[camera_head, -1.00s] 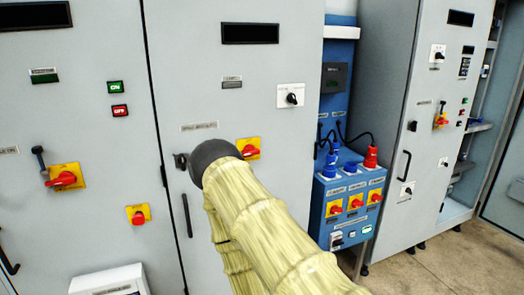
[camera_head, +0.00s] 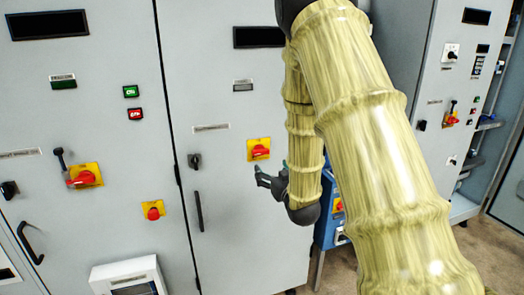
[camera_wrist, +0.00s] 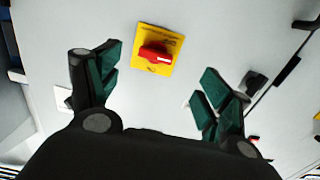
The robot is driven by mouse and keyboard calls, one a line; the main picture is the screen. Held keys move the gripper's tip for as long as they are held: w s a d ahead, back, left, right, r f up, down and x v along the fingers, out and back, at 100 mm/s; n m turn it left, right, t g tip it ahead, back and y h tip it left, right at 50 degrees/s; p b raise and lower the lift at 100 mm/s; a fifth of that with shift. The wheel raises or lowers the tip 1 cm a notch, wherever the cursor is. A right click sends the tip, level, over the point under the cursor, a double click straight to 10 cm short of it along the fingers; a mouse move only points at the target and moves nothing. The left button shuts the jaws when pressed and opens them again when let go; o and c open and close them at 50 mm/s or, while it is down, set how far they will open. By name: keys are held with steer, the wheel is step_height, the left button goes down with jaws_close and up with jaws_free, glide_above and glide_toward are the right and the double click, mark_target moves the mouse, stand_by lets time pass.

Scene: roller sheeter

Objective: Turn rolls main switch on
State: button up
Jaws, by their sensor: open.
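A red rotary switch on a yellow square plate (camera_head: 258,149) sits on the middle cabinet door, its red handle lying roughly sideways; I take it as the rolls main switch, though its label is too small to read. It also shows in the wrist view, where the red handle (camera_wrist: 155,55) lies nearly level, slightly tilted. My gripper (camera_head: 270,174) is just below and right of this switch in the head view. In the wrist view my gripper (camera_wrist: 158,78) is open and empty, its green-padded fingers spread to either side of the switch, not touching it.
Other red-on-yellow switches (camera_head: 84,176) (camera_head: 153,210) are on the left cabinet. A black latch knob (camera_head: 195,161) and a long door handle (camera_head: 199,211) are left of my gripper. My arm covers much of the blue socket box (camera_head: 328,231). A white box (camera_head: 129,275) stands low in front.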

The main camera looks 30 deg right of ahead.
mark_target(262, 152)
steer(key=p+x, duration=0.1)
steer(key=x, duration=0.2)
steer(key=r+p+x, duration=0.1)
steer(key=x, duration=0.3)
steer(key=p+x, duration=0.1)
steer(key=x, duration=0.3)
steer(key=shift+d+r, duration=0.25)
steer(key=shift+r, duration=0.1)
steer(key=shift+c, duration=0.2)
steer(key=c, duration=1)
